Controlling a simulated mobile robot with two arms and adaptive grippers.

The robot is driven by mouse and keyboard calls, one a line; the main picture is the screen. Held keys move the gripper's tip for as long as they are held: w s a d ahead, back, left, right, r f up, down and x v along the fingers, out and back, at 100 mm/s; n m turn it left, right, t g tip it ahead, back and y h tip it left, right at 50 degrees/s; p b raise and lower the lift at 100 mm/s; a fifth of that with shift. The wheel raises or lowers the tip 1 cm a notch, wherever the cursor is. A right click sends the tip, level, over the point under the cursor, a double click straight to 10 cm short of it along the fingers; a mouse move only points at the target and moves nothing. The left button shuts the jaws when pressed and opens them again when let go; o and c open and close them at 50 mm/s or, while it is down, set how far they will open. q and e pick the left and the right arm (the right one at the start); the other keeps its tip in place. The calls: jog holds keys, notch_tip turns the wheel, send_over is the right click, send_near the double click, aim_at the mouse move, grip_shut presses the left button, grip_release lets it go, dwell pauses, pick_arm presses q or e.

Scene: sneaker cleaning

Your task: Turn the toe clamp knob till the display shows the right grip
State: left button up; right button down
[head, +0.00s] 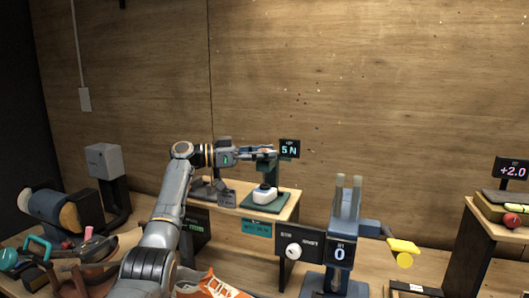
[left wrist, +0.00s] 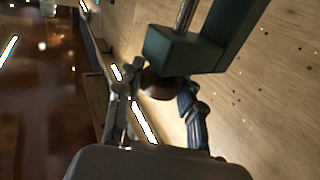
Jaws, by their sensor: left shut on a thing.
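The toe clamp (head: 266,172) is a dark green post and arm on a small raised shelf. Its display (head: 289,149) reads "5 N". A white rounded piece (head: 264,194) sits on the green base below the clamp arm. My left gripper (head: 272,153) reaches in from the left at the clamp's top. In the left wrist view, the fingers stand on either side of a dark brown round knob (left wrist: 158,87), shut on it, beside the dark green block (left wrist: 180,50). The knob is hidden behind the fingers in the head view. My right gripper is not in view.
The shelf (head: 232,198) carries the clamp. A white knob (head: 293,251) and a blue-grey stand (head: 341,228) with a display reading "0" are to its right. An orange sneaker (head: 208,287) lies at the front. A side shelf (head: 500,229) stands at far right.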

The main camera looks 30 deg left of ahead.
pick_arm(q)
jog(key=shift+m+g+h+p, duration=0.35)
jog(key=shift+m+g+h, duration=0.25)
jog(key=shift+g, duration=0.2)
jog(key=o, duration=1.2)
jog(key=shift+c, duration=0.2)
jog(key=v, duration=1.2)
